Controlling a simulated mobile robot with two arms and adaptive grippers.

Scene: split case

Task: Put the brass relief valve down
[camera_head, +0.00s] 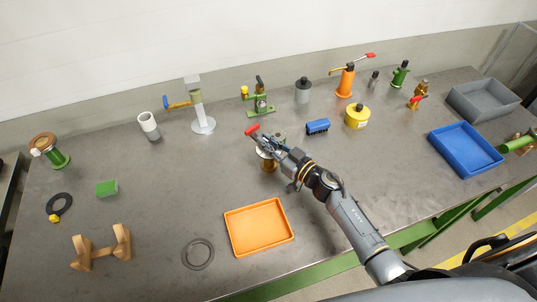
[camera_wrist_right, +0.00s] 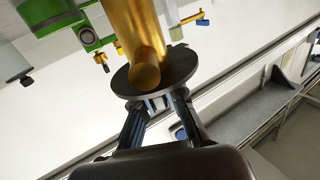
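The brass relief valve (camera_head: 268,165) is at my right gripper (camera_head: 270,147), over the middle of the bench behind the orange tray. In the right wrist view its thick brass cylinder (camera_wrist_right: 133,35) and dark round flange (camera_wrist_right: 178,72) fill the space past the fingertips. The fingers of the right gripper (camera_wrist_right: 158,105) close in on the valve just at the flange; the exact contact is hidden behind the flange. I cannot tell whether the valve's bottom touches the bench. A red tip (camera_head: 252,130) shows just left of the gripper. My left gripper is not in view.
An orange tray (camera_head: 259,228) lies in front, with a dark ring (camera_head: 198,254) to its left. Behind stand a green fixture (camera_head: 260,104), a blue block (camera_head: 317,126) and a yellow-topped can (camera_head: 357,116). A blue tray (camera_head: 465,150) is at right.

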